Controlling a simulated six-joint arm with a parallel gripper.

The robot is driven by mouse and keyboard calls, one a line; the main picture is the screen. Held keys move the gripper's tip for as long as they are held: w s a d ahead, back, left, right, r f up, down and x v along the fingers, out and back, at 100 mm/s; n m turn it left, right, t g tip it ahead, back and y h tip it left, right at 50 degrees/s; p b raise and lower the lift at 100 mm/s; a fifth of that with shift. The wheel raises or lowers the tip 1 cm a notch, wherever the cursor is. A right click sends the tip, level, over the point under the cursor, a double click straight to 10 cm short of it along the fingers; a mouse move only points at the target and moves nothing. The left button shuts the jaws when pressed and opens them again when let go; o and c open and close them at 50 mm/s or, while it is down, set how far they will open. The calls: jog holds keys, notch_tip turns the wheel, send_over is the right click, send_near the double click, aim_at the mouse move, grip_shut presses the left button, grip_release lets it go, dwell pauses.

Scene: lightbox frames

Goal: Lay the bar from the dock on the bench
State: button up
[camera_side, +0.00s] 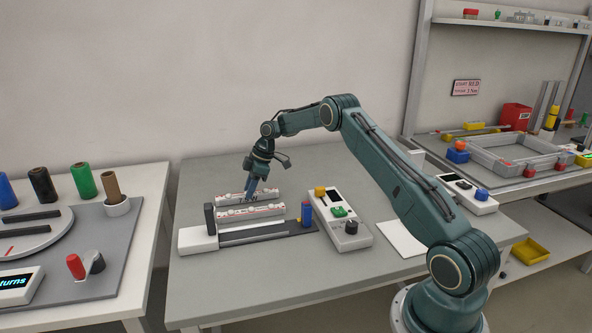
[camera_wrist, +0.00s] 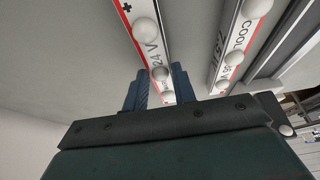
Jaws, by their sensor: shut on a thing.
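My gripper (camera_side: 251,194) points down behind the dock and is shut on the rear bar (camera_side: 272,195), a pale bar with white knobs. In the wrist view this bar (camera_wrist: 145,30) runs between my two fingers (camera_wrist: 161,92) and carries a "24 V" mark, a plus sign and red patches. It is level, at or very near the bench (camera_side: 330,172) top; I cannot tell whether it touches. A second similar bar (camera_side: 265,213) sits at the dock (camera_side: 198,239), in front of the held one. In the wrist view the second bar (camera_wrist: 236,45) shows "COOL" lettering.
A control box (camera_side: 342,222) with coloured knobs is to the right, then a white sheet (camera_side: 401,238). The bench is bare behind and left of the held bar.

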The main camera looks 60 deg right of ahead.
jog(key=shift+f, duration=0.15)
jog(key=o, duration=1)
jog(key=v, duration=1.2)
jog(key=shift+r, duration=0.2)
